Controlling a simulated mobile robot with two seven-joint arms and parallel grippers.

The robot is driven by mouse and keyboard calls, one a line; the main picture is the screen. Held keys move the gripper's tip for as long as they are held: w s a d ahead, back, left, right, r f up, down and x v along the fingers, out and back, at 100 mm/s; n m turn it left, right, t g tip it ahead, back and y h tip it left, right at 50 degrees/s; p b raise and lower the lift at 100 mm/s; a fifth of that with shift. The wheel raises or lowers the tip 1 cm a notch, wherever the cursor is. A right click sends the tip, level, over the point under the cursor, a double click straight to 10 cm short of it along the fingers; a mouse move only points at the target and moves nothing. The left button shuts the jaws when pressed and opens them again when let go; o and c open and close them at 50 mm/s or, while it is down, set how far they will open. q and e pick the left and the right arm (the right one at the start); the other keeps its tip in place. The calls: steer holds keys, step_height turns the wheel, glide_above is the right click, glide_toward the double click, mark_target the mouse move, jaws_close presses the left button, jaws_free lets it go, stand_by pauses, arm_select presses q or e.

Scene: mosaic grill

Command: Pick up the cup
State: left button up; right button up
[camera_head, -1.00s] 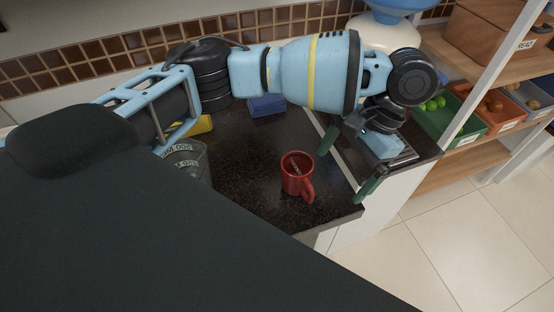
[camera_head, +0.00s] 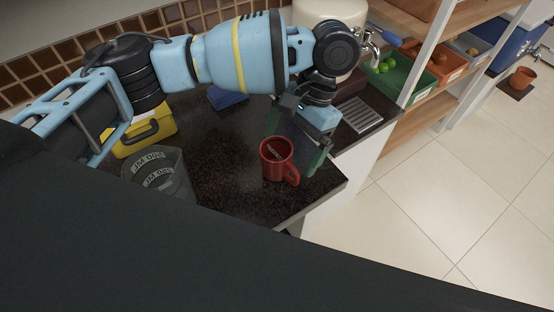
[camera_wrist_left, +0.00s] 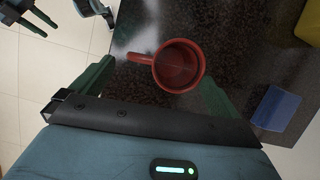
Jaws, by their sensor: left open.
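The red cup (camera_head: 267,165) stands upright near the front corner of the dark counter, its handle towards the lower right in the head view. A small pale mark or object shows inside it. My left gripper (camera_head: 297,150) is open, with its green fingers just behind and right of the cup. In the left wrist view the cup (camera_wrist_left: 180,88) appears ahead of the open left fingers (camera_wrist_left: 157,75), with its handle pointing left. No contact is visible. My right gripper (camera_wrist_left: 32,20) shows at the top left of that view, its dark fingers apart and empty.
A blue item (camera_head: 227,97) lies behind. A tap (camera_head: 368,45) with a drip tray (camera_head: 362,115) is back right. The counter edge drops off just right of the cup.

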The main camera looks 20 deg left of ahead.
mark_target(275, 177)
arm_select(q)
steer(key=shift+a+x, duration=0.1)
steer(key=shift+x, duration=1.5)
steer(key=shift+a+x, duration=0.15)
steer(key=shift+x, duration=1.45)
steer(key=shift+r, duration=0.1)
steer(key=c, duration=0.7)
steer(key=shift+c, duration=0.2)
steer(key=shift+r, duration=0.1)
steer(key=shift+r, duration=0.5)
step_height(275, 177, up, 2)
steer(key=shift+r, duration=0.15)
steer(key=s+d, duration=0.3)
steer(key=d, duration=0.4)
steer(key=s+d+r, duration=0.1)
steer(key=s+d, duration=0.3)
steer(key=d, duration=0.3)
steer(key=shift+s+r, duration=0.25)
